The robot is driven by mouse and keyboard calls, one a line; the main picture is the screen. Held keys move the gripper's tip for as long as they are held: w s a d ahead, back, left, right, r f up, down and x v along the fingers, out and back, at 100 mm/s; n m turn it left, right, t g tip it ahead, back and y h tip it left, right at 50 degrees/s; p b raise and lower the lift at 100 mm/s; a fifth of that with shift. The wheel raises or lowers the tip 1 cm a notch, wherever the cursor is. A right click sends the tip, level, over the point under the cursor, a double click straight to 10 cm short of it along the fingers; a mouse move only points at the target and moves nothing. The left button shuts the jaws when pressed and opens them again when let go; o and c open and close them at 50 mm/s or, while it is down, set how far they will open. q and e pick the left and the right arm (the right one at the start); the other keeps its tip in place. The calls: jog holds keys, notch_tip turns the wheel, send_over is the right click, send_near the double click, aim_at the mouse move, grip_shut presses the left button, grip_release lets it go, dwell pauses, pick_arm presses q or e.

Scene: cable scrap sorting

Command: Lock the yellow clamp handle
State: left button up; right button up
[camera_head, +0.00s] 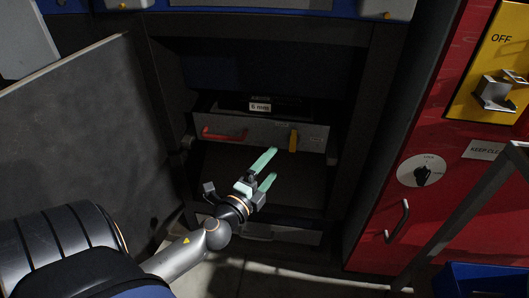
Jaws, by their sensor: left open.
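The yellow clamp handle (293,140) is on the right part of the front of a grey drawer (264,131) inside the dark cabinet. It appears upright. A red handle (225,135) is on the left part of the same front. My left gripper (267,170) comes in from the lower left, with its two pale green fingers apart and nothing between them. Its fingertips are below and to the left of the yellow handle in the picture, and a gap shows between them. My right gripper is not in view.
A grey panel (80,135) stands on the left. A red cabinet (390,218) on the right carries a round lock switch (421,174), a handle (397,221) and a yellow OFF plate (500,60). A metal rail (462,215) and a blue bin (480,281) are at lower right.

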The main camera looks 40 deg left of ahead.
pick_arm(q)
jog(key=shift+s+d, duration=0.2)
jog(key=shift+s, duration=0.9)
